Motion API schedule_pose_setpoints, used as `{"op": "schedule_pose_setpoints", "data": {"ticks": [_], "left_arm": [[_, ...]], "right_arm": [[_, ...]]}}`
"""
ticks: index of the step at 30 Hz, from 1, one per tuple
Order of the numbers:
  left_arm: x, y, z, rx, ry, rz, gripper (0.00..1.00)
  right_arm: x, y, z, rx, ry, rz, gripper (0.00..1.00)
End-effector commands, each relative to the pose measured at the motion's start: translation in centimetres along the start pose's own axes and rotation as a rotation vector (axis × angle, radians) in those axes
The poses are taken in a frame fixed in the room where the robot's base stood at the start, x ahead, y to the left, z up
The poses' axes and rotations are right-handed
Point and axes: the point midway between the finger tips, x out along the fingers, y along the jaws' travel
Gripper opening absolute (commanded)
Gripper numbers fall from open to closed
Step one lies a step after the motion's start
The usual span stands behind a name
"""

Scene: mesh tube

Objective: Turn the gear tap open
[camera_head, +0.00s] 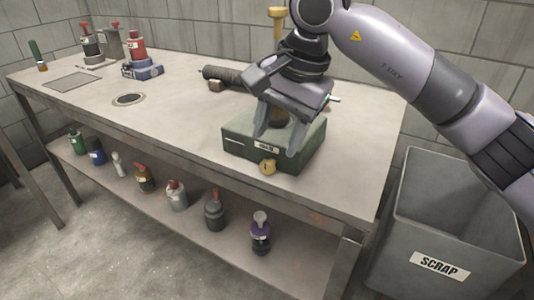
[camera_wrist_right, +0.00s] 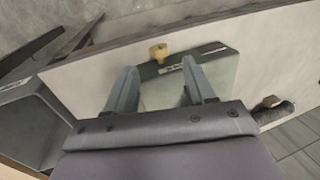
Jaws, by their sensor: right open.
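A green box (camera_head: 300,155) with a pale label stands near the front right of the workbench. A small brass knob (camera_head: 267,167), which looks like the gear tap, sticks out of its front face. My right gripper (camera_head: 276,143) is open above the box, its fingers pointing down and apart. A dark brown part (camera_head: 280,116) on the box top shows partly behind the fingers. In the right wrist view the brass knob (camera_wrist_right: 158,52) lies just beyond the two fingertips (camera_wrist_right: 160,66), and the green box (camera_wrist_right: 160,95) shows between the fingers. Nothing is held. My left gripper is not in view.
A dark cylinder (camera_head: 222,76) lies behind the box, and a tall brass post (camera_head: 277,28) stands at the back. A grey scrap bin (camera_head: 480,215) stands right of the bench. Several bottles line the lower shelf (camera_head: 320,240). The bench middle (camera_head: 170,115) is clear.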

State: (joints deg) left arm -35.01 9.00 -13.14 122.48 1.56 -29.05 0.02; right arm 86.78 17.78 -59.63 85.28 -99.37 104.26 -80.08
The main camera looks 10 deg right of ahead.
Motion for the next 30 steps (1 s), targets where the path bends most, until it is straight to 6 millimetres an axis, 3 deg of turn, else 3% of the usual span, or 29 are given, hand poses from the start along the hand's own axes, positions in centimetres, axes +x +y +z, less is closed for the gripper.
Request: {"op": "schedule_pose_setpoints", "data": {"ticks": [5, 12, 23, 28, 30], "left_arm": [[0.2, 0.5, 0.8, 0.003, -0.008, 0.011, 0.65], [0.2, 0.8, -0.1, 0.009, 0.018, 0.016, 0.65], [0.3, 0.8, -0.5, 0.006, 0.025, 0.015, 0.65], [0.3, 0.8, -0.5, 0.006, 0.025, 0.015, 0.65], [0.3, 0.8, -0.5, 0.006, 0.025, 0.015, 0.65]], "right_arm": [[3.1, 0.1, 0.2, -0.001, -0.006, 0.003, 0.54], [6.0, 0.0, 0.1, 0.0, -0.005, 0.001, 0.54], [6.5, 0.0, 0.2, 0.0, -0.005, -0.001, 0.54], [6.5, 0.0, 0.2, 0.0, -0.005, -0.001, 0.0], [6.5, 0.0, 0.2, 0.0, -0.005, -0.001, 0.0]]}}
